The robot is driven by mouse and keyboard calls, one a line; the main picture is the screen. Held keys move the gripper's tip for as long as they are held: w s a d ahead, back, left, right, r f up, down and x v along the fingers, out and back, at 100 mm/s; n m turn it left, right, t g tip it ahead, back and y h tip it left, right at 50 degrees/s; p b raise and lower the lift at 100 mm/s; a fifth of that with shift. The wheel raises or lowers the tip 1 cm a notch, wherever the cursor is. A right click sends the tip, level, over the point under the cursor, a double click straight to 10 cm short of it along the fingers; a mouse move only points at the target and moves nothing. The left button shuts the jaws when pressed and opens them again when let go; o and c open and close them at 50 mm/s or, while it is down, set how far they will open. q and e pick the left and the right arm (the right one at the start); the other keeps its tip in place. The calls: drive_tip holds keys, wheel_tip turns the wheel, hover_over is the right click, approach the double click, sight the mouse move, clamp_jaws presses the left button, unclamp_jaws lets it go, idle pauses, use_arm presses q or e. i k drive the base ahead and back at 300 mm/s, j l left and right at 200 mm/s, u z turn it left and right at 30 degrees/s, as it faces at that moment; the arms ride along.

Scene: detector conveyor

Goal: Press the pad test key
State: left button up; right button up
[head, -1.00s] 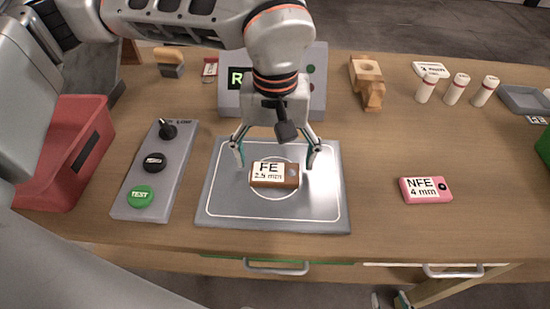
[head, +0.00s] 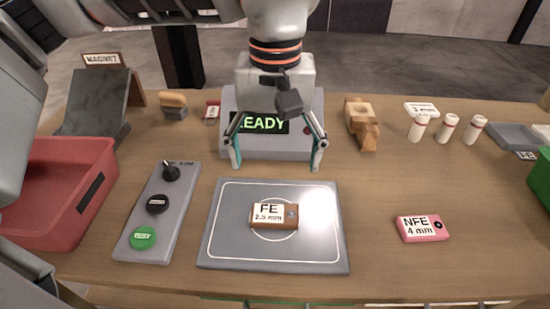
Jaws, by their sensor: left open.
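The green TEST key (head: 143,238) is the round button at the near end of a grey control box (head: 160,213). A black button (head: 157,204) and a black knob (head: 171,172) sit farther up the same box. The grey pad (head: 325,245) lies right of the box, with the brown FE 2.5 mm block (head: 275,215) on its marked circle. My left gripper (head: 277,165) is open and empty, raised above the far edge of the pad, in front of the display unit (head: 268,150) reading READY. My right gripper does not show.
A red bin (head: 50,205) stands left of the control box. A pink NFE 4 mm block (head: 422,228) lies right of the pad. A wooden piece (head: 361,125) and white red-banded vials (head: 446,130) stand at the back right. The table between pad and pink block is clear.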

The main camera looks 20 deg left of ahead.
sight(143, 237)
drive_tip(key=k, duration=1)
